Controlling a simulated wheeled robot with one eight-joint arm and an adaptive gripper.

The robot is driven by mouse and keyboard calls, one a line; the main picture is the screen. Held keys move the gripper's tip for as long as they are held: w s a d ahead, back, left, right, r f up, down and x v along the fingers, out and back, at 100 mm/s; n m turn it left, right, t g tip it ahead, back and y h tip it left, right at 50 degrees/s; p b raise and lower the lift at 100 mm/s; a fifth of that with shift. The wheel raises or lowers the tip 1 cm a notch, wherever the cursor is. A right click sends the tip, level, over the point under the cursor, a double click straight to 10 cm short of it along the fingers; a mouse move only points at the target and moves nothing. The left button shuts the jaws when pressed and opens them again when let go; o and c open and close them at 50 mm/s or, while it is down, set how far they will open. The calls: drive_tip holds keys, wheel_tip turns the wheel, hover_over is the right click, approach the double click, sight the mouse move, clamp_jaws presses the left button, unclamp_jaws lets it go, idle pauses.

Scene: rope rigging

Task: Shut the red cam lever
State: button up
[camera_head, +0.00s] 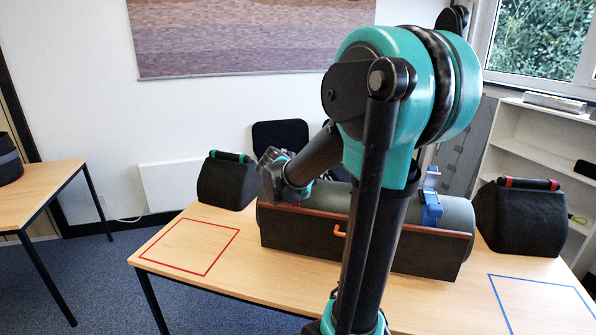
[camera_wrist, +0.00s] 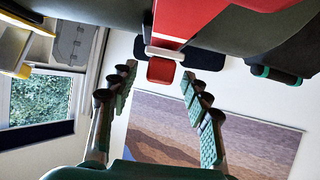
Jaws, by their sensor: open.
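The red cam lever (camera_wrist: 161,71) shows in the wrist view as a small red plate at a pale metal buckle (camera_wrist: 164,52), at the end of a red strap (camera_wrist: 190,18). The plate stands out from the buckle. My gripper (camera_wrist: 158,76) is open, with one finger on each side of the lever in the picture; I see no clear contact. In the head view my gripper (camera_head: 271,173) is at the left part of a grey-green cylinder (camera_head: 335,195). There the red lever is hidden behind my gripper and arm.
The cylinder lies in a dark cradle (camera_head: 300,232) with an orange hook (camera_head: 339,231). A blue strap with buckle (camera_head: 431,205) is at its right. Black blocks with a teal handle (camera_head: 226,183) and a red handle (camera_head: 520,220) flank it. The table's red-outlined square (camera_head: 203,246) is empty.

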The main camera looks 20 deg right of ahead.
drive_tip(key=v, duration=1.1)
drive_tip(key=shift+s+a+r, duration=0.15)
drive_tip(key=shift+s, duration=0.1)
